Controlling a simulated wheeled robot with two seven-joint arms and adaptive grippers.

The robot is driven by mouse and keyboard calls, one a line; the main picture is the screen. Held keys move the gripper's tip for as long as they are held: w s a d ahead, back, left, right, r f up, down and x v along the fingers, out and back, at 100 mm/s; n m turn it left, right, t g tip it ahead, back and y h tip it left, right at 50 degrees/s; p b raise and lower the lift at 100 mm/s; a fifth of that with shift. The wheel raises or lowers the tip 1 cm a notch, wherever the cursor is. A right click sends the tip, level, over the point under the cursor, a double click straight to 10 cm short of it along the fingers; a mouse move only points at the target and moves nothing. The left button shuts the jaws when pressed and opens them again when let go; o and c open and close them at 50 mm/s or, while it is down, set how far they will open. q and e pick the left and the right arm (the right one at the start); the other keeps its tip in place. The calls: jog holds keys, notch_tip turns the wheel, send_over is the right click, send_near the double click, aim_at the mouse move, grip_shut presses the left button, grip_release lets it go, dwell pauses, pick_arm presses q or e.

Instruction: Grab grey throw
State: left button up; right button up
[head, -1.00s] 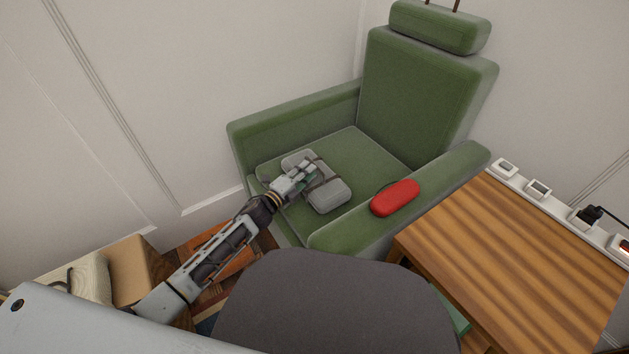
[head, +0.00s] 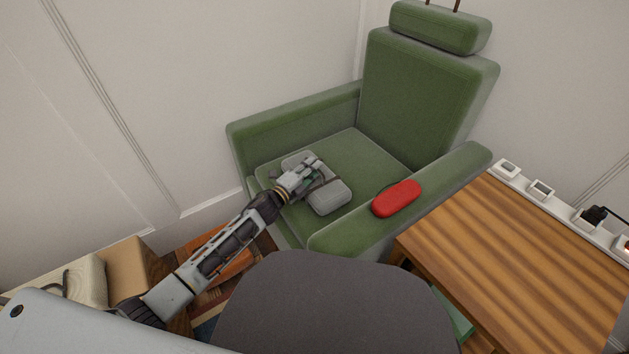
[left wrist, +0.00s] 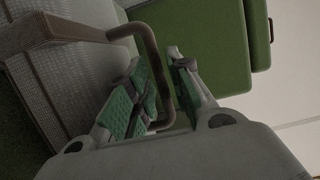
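The grey throw (head: 329,195) is a folded grey bundle with a dark strap, lying on the seat of the green armchair. Its brown carrying handle (left wrist: 154,50) shows in the left wrist view, with ribbed grey fabric beside it. My left gripper (head: 312,169) is at the throw in the head view. The throw still rests on the seat. My right gripper is not in view.
The green armchair (head: 420,95) stands against the walls. A red oblong case (head: 396,198) lies on its near armrest, right of the throw. A striped wooden table (head: 520,260) with a white strip of sockets is at the right. A cardboard-coloured box (head: 130,268) is at lower left.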

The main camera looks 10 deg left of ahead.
pick_arm(q)
grip_shut()
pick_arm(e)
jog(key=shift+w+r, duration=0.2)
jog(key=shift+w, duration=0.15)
pick_arm(q)
jog(key=shift+r, duration=0.25)
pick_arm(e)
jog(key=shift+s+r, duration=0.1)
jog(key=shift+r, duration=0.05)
